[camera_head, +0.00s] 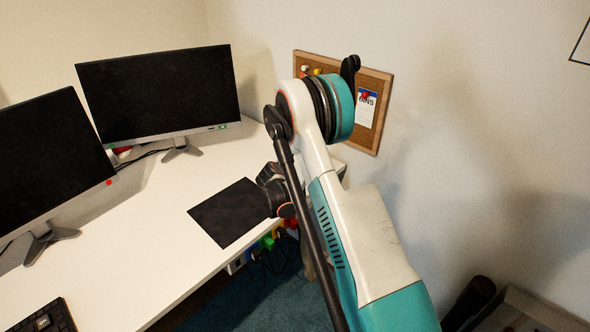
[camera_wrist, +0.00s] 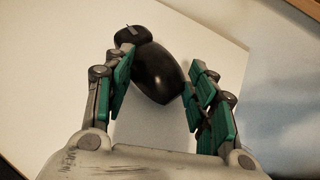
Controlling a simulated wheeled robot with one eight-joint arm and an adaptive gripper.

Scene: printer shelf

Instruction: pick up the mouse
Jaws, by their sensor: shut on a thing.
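The black, glossy, rounded mouse (camera_wrist: 157,76) is between the two fingers of my gripper (camera_wrist: 160,68) in the wrist view. My gripper is shut on it, with one finger on each side. A pale surface shows behind the mouse; I cannot tell how far the mouse is above it. In the head view my arm hides most of my gripper, and I cannot make out the mouse there.
A black mouse pad (camera_head: 226,212) lies on the white desk (camera_head: 150,238), left of my arm. Two monitors (camera_head: 160,92) (camera_head: 48,160) stand behind it. A keyboard (camera_head: 44,318) is at the near left. A cork board (camera_head: 366,112) hangs on the wall.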

